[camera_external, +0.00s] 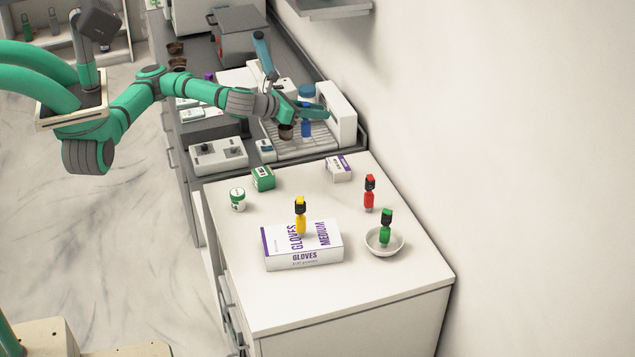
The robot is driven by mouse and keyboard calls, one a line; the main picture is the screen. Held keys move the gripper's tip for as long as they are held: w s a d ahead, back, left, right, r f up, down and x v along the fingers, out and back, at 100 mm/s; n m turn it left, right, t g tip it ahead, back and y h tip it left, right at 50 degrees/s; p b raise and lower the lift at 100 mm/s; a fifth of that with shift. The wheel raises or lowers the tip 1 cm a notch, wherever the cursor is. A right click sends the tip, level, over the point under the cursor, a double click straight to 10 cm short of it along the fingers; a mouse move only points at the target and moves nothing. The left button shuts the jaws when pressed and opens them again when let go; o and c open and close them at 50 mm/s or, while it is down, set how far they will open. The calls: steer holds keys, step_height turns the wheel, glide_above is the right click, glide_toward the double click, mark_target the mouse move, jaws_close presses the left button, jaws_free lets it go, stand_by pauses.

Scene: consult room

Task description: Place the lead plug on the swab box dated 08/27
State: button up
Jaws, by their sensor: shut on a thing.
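My gripper (306,110) is shut on a small blue plug (306,128), which hangs below the fingers over the back counter. Similar plugs stand on the front table: a yellow plug (300,218) on the glove box, a red plug (369,194) on the bare top, and a green plug (385,230) in a white bowl. Two small boxes stand towards the table's back: a green-and-white box (263,178) and a white-and-purple box (338,168). Their print is too small to read, so I cannot tell which bears 08/27.
A large white glove box (280,262) lies mid-table, left of the white bowl (370,247). A small green-and-white tub (237,199) is at the left. A grey ribbed tray (290,152) and a white machine (342,118) are near my gripper. The table's front is clear.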

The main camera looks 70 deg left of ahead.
steer(key=w+a+f, duration=0.1)
steer(key=w+f, duration=1)
steer(key=shift+a+f, duration=0.3)
steer(key=shift+f, duration=0.1)
steer(key=shift+f, duration=0.1)
steer(key=o, duration=1.1)
steer(key=shift+c, duration=0.2)
steer(key=v, duration=1.2)
